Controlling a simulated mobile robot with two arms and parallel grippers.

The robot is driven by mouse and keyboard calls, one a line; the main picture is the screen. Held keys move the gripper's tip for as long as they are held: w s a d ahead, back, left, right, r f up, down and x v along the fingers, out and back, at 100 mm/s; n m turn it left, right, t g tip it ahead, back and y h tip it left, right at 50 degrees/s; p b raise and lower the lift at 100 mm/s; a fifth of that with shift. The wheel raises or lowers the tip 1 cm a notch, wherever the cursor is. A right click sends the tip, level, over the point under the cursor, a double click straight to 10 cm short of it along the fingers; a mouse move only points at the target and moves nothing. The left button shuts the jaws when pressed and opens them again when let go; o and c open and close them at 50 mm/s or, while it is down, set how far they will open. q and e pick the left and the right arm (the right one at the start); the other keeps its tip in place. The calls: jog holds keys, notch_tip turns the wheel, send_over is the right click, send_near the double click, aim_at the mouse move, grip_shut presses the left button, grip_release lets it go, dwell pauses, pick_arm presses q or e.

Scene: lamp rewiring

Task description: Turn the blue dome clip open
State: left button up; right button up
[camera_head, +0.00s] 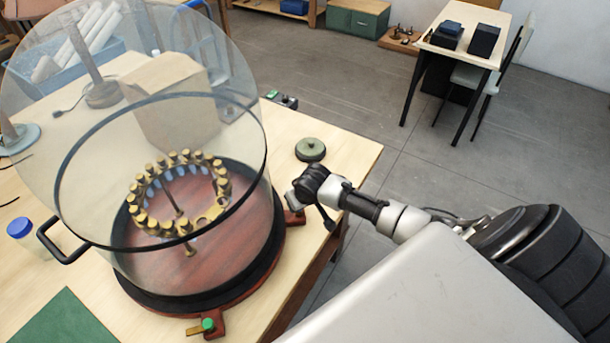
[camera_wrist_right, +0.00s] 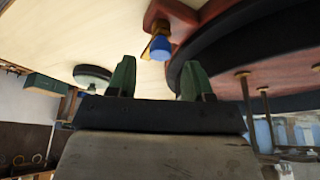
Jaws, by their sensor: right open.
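A clear dome (camera_head: 90,190) with a black side handle stands on a round dark base with a red rim. The blue dome clip (camera_wrist_right: 161,48) sits with a brass tab on a red bracket (camera_wrist_right: 178,22) of that base. It shows in the right wrist view, ahead of the gap between my fingers and apart from them. In the head view my right gripper hides it. My right gripper (camera_wrist_right: 158,80) is open and empty; its wrist (camera_head: 318,186) shows at the dome's right side. My left gripper is in no view.
A green clip (camera_head: 208,325) sits on another bracket at the base's front. Inside the dome stands a ring of brass posts (camera_head: 182,190). A round green lidded object (camera_head: 310,149) lies on the table, near my right wrist and the table's right edge.

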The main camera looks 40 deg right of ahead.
jog(key=v, duration=0.7)
jog(key=shift+r+b, duration=0.25)
jog(key=shift+b, duration=0.2)
jog(key=shift+s, duration=0.1)
jog(key=s+a+f+n+y, duration=0.1)
jog(key=s+a+f+n, duration=0.15)
jog(key=s+a, duration=0.75)
jog(key=s+a+r+g, duration=0.1)
jog(key=s+r, duration=0.1)
jog(key=s, duration=0.5)
jog(key=s+r, duration=0.3)
jog(key=s, duration=0.3)
notch_tip(320, 180, down, 33)
jog(key=s+g+b, duration=0.1)
jog(key=b, duration=0.6)
jog(key=s+d+f+b, duration=0.1)
jog(key=s+f+b, duration=0.1)
jog(key=s+f, duration=0.6)
jog(key=s+d+f+n+g+b, duration=0.1)
jog(key=s+f+b, duration=0.2)
jog(key=s+f, duration=0.5)
notch_tip(320, 180, down, 5)
jog(key=shift+s+d+f+h, duration=0.1)
jog(key=shift+s+d+h, duration=0.15)
jog(key=shift+d+h, duration=0.1)
